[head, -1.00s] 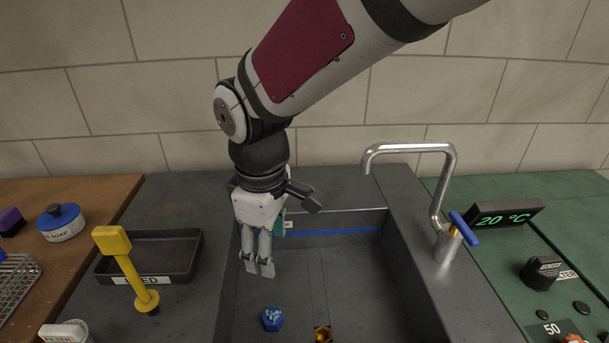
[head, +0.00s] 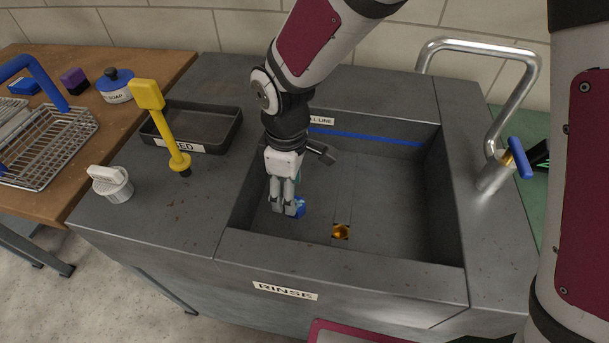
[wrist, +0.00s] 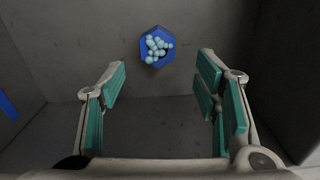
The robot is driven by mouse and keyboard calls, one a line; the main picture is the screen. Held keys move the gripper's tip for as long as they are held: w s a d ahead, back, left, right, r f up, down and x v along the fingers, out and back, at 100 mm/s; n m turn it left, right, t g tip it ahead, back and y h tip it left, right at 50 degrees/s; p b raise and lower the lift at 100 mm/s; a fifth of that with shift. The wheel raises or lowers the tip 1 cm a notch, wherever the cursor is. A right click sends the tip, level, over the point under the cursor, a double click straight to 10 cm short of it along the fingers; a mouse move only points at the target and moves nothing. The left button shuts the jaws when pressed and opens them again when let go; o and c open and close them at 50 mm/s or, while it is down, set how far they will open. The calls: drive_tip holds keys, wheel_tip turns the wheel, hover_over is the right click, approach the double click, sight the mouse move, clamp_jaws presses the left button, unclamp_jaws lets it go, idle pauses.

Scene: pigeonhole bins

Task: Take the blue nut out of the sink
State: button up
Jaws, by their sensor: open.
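The blue nut (head: 300,207) lies on the floor of the grey sink (head: 345,259), towards the left, partly hidden by my gripper in the head view. In the wrist view the nut (wrist: 143,45) is a blue hexagonal piece with several pale blue bubble-like balls on it. My gripper (head: 287,211) is down inside the sink, fingers pointing downward. The wrist view shows the gripper (wrist: 160,88) open, with nothing between its green pads. The nut appears beyond the fingertips, roughly centred between them.
A gold nut-like piece (head: 341,231) sits on the sink floor to the right. Sink walls enclose the gripper. A faucet (head: 505,110) stands at the right.

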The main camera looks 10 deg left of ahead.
sight(300, 204)
drive_tip(key=shift+w+f+b, duration=0.1)
drive_tip(key=shift+f+b, duration=0.3)
drive_tip(key=shift+f, duration=2.25)
clamp_jaws()
